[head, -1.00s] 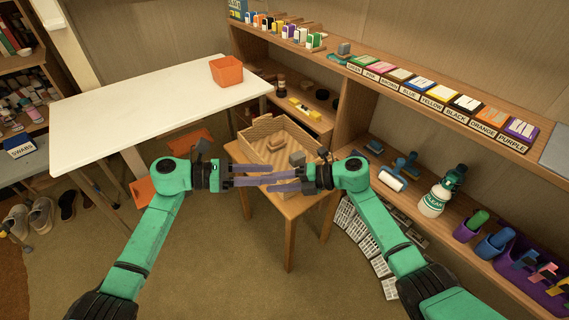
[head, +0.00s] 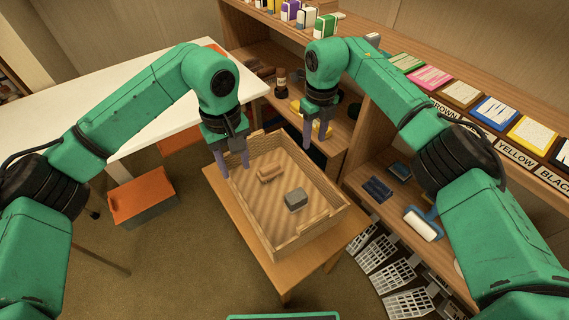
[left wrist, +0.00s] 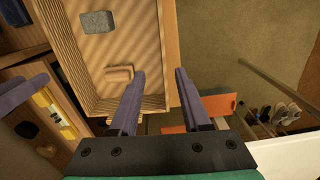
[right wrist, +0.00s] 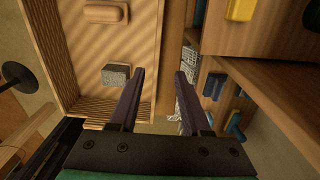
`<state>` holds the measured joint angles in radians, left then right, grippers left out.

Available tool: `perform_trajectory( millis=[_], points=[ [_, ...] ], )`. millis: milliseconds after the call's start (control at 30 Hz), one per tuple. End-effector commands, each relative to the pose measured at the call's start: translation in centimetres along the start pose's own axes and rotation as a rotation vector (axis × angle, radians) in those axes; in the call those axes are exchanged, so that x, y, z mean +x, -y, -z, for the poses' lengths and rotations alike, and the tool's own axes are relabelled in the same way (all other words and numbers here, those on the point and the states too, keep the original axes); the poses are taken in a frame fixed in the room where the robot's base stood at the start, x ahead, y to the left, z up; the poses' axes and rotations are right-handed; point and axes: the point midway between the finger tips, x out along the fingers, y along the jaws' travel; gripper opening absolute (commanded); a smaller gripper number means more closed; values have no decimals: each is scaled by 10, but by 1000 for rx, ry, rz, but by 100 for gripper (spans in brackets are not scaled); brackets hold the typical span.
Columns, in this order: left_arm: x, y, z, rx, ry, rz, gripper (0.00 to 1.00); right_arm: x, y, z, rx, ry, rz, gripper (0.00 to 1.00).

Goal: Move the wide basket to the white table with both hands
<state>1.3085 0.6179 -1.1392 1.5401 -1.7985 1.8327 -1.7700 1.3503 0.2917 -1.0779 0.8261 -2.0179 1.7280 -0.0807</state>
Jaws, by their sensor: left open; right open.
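The wide basket (head: 272,238) is a shallow wooden tray with raised walls on a small wooden table (head: 238,228). It holds a tan block (head: 270,174) and a grey block (head: 296,200). My left gripper (head: 234,176) is open above the basket's left wall; in the left wrist view its fingers (left wrist: 160,85) point down near the basket's wall (left wrist: 167,60). My right gripper (head: 315,140) is open by the basket's far right side; the right wrist view shows its fingers (right wrist: 165,85) around the height of the wall (right wrist: 155,60), contact unclear. The white table (head: 130,110) stands at left, partly hidden by my left arm.
A wooden shelf unit (head: 365,150) runs along the right, with labelled colour pads, a paint roller (head: 422,224) and white racks below. An orange-topped box (head: 142,195) sits on the floor under the white table's edge. Floor at front left is free.

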Motion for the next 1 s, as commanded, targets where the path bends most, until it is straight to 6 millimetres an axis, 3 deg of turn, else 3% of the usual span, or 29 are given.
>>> perform_trajectory(
  millis=[267, 433, 1000],
  points=[
    [1, 1, 0, 0, -2, 4, 48, 0, 1, 0, 0, -1, 5, 48],
    [13, 1, 0, -1, -1, 5, 48, 13, 0, 0, 1, -4, 2, 48],
    [123, 1, -1, -1, 2, 4, 48, 122, 0, 1, 1, -4, 1, 48]
  ],
)
